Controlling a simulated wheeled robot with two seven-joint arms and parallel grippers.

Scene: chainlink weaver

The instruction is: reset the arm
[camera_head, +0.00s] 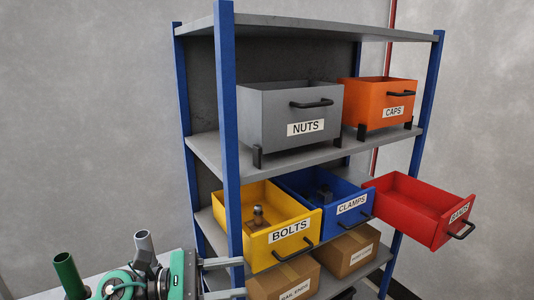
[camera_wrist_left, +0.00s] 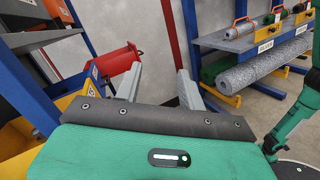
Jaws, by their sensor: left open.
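My left gripper (camera_head: 243,278) is at the bottom of the head view, in front of the shelf's blue front post. Its two grey fingers are apart and point right, with nothing between them. In the left wrist view the same gripper (camera_wrist_left: 158,78) shows its spread fingers, with bare wall and floor between them. A green and dark arm part of mine shows at the right edge of that view. My right gripper is not in view.
A blue-posted shelf (camera_head: 228,130) holds grey NUTS (camera_head: 275,112), orange CAPS (camera_head: 372,112), yellow BOLTS (camera_head: 285,255), blue CLAMPS (camera_head: 335,222) and red BANDS (camera_head: 405,214) bins. The red bin juts out right. Cardboard boxes (camera_head: 345,262) sit below. A rack with a grey roll (camera_wrist_left: 262,65) stands at right.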

